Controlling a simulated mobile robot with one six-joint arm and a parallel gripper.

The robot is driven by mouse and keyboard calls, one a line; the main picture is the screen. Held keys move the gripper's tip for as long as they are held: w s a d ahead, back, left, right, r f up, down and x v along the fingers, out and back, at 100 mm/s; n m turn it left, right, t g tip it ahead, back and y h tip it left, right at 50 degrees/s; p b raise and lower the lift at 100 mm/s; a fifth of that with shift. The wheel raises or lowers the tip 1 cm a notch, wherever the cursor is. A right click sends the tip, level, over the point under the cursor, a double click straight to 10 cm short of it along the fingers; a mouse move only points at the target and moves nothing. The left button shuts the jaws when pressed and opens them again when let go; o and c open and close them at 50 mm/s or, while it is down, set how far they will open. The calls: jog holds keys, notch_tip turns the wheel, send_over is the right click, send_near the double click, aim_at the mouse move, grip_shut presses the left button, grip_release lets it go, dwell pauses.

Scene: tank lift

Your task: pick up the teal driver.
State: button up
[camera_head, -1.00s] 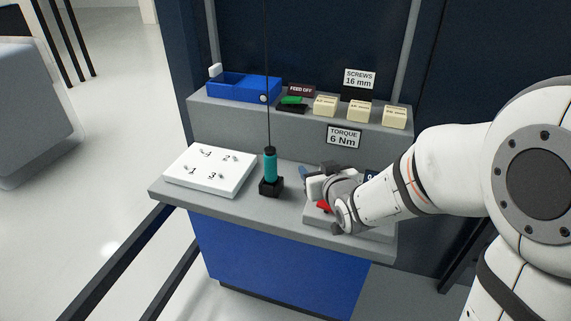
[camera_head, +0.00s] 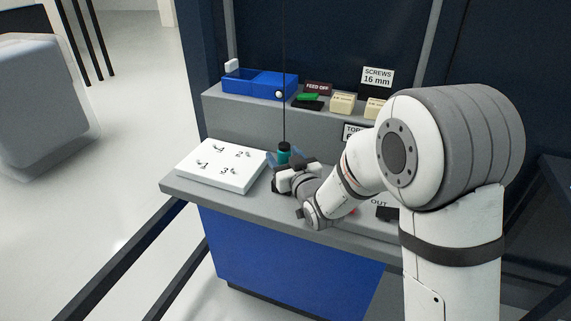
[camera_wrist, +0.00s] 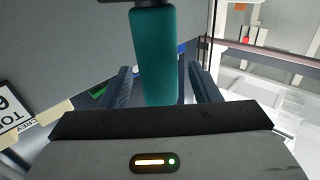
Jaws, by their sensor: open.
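In the wrist view the teal driver (camera_wrist: 155,55) lies between the two blue-grey fingers of my gripper (camera_wrist: 158,88), with a gap on each side. The fingers are open. The driver's dark holder shows only partly behind my gripper in the head view.
The white plate (camera_head: 222,166) with several screws lies left of the driver. A blue bin (camera_head: 272,86) and cream boxes (camera_head: 342,103) stand on the raised shelf behind. The grey bench (camera_head: 190,190) has a free strip along its front edge.

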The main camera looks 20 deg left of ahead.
jog(key=shift+w+a, duration=0.1)
jog(key=c, duration=1)
jog(key=shift+c, duration=0.2)
jog(key=shift+r, duration=0.15)
